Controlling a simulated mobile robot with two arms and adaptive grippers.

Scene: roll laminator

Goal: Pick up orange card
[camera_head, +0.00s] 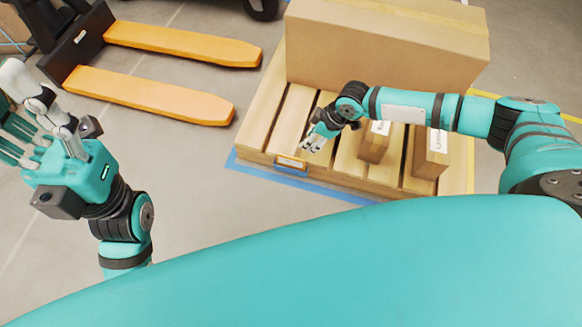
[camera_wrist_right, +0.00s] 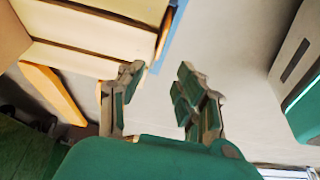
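A small orange-framed card (camera_head: 291,163) with a pale middle is at the front edge of the wooden pallet (camera_head: 262,135). In the right wrist view, an orange strip at the pallet's edge (camera_wrist_right: 166,30), probably this card seen nearly edge-on, lies just beyond the fingertips. My right gripper (camera_head: 313,143) is above and to the right of the card, apart from it. In the wrist view the right gripper (camera_wrist_right: 158,85) is open, with an empty gap between its fingers. My left gripper (camera_head: 14,115) is at the far left, open and empty, away from the pallet.
A large cardboard box (camera_head: 385,45) stands at the back of the pallet. Two smaller boxes (camera_head: 374,146) (camera_head: 432,150) stand right of my right gripper. An orange-forked pallet jack (camera_head: 150,95) is at the left. Blue tape (camera_head: 330,193) runs along the pallet's front.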

